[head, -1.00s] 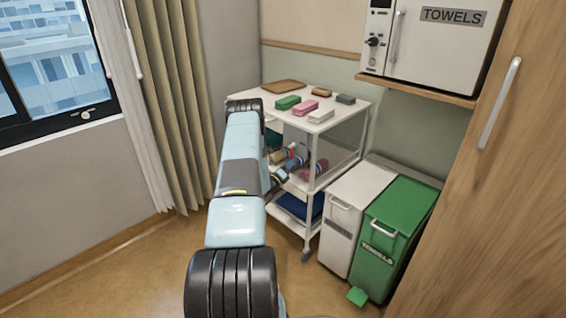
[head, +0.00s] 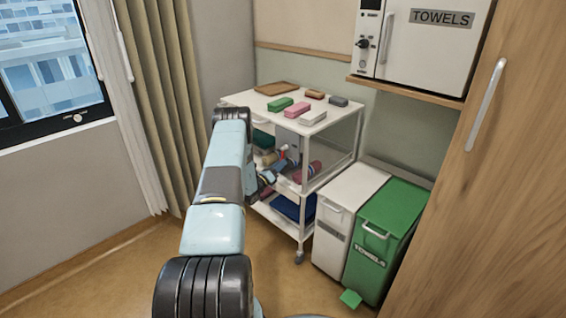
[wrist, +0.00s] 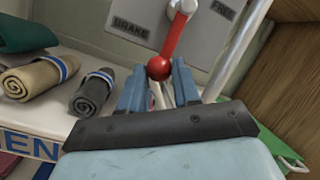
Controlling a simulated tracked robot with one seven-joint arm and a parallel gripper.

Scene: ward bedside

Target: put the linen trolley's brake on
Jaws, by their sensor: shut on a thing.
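The linen trolley (head: 317,182) is a white shelved cart by the back wall. Its grey brake panel (wrist: 200,45) fills the top of the wrist view, with BRAKE printed on the left and FREE on the right. A red lever (wrist: 172,38) with a ball knob (wrist: 159,67) hangs from a white pivot, pointing down and slightly left in the picture. My gripper (wrist: 160,85) is shut on the lever at its knob end, a blue finger on each side. In the head view, my gripper (head: 284,165) reaches in at the trolley's near side, partly hidden.
Rolled towels (wrist: 92,92) lie on the shelf left of my gripper. A white upright post (wrist: 238,45) stands close on the right. A white bin (head: 345,205) and green towels bin (head: 385,230) stand right of the trolley. Floor at left is clear.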

